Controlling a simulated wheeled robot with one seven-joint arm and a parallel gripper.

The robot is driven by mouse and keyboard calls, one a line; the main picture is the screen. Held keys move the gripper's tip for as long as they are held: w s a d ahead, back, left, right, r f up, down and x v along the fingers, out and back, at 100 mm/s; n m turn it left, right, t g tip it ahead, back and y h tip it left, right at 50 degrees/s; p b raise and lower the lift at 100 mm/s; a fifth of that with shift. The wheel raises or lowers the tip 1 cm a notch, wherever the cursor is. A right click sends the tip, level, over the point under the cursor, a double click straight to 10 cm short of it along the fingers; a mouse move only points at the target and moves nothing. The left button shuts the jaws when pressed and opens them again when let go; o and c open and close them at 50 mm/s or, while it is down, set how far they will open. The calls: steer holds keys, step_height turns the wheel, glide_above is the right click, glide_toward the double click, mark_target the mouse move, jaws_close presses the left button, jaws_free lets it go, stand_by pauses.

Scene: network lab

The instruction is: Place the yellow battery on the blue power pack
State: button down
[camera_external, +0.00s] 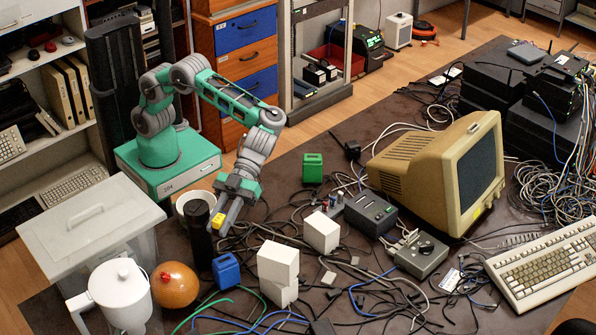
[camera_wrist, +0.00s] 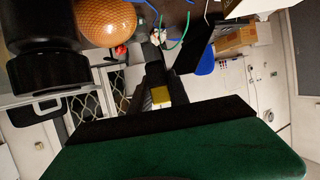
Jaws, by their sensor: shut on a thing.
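My gripper (camera_external: 226,217) is shut on the small yellow battery (camera_external: 217,223) and holds it up in the air above the cluttered table. In the wrist view the yellow battery (camera_wrist: 160,95) shows between the dark fingers of my gripper (camera_wrist: 157,88). The blue power pack (camera_external: 226,271) stands on the table, below the battery in the external view and apart from it. Part of the power pack (camera_wrist: 206,62) also shows in the wrist view, partly covered by a dark shape.
A black cylinder (camera_external: 198,230) stands close left of my gripper. An orange ball (camera_external: 175,284), a white jug (camera_external: 120,295) and white boxes (camera_external: 278,262) surround the power pack. Cables (camera_external: 345,285) cover much of the table. A green block (camera_external: 313,168) stands farther back.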

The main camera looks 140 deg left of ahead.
mark_target(225, 260)
step_height(225, 260, down, 10)
steer(key=shift+r, duration=0.25)
steer(key=shift+f, duration=0.2)
steer(key=c, duration=1.3)
jaws_free()
steer(key=shift+r, duration=0.1)
steer(key=shift+o, duration=0.2)
steer(key=shift+r, duration=0.2)
steer(key=v, duration=1.2)
steer(key=shift+f, duration=0.15)
